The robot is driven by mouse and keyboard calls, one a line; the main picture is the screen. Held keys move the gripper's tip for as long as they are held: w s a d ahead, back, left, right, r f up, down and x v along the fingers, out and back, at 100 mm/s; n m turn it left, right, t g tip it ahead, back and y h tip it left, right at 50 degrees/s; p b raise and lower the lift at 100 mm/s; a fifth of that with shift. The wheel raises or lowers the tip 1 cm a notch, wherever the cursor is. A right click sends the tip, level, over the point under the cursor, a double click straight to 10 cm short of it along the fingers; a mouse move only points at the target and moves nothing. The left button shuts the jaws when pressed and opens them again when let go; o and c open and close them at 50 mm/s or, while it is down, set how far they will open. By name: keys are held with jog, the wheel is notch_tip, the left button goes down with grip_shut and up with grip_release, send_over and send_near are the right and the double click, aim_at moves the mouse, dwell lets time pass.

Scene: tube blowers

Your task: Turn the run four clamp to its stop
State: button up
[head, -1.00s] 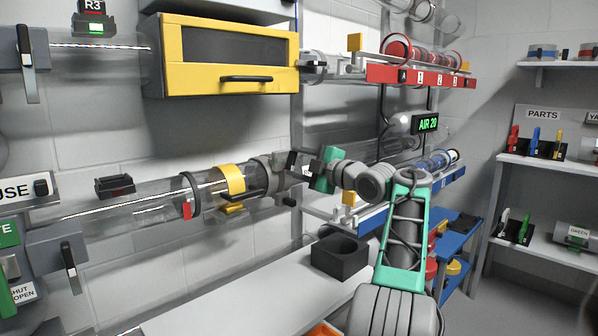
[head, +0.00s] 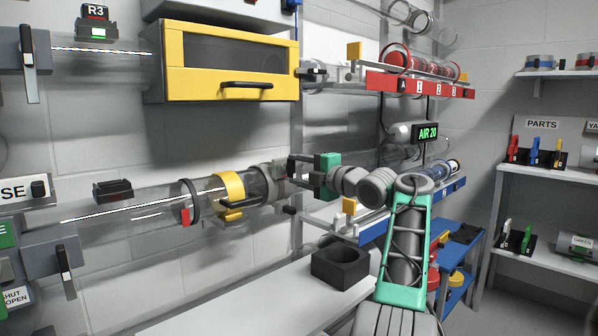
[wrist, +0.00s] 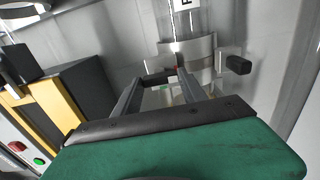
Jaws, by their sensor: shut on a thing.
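A clear tube (head: 150,205) runs along the wall on the left. It has a yellow band (head: 230,189) and a silver clamp band (head: 270,182) at its right end. My gripper (head: 290,167) is at that clamp, and its fingers hide part of it. In the wrist view the silver clamp band (wrist: 200,52) lies just beyond my fingertips (wrist: 163,74), with a black knob (wrist: 238,65) to its right. My fingers are shut on a dark part at the clamp, apparently its lever, whose grip is mostly hidden. A tube label is cut off, so the run number is unreadable.
A yellow-framed box (head: 228,62) hangs above the tube. A red-edged rack (head: 420,86) and a blue-edged rack (head: 375,226) stick out near my arm. Parts shelves (head: 555,172) stand at right.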

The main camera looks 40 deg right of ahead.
jog(key=o, duration=1.4)
jog(key=shift+c, duration=0.2)
jog(key=s, duration=0.7)
jog(key=shift+s+p, duration=0.3)
jog(key=shift+s, duration=0.1)
jog(key=shift+d, duration=0.1)
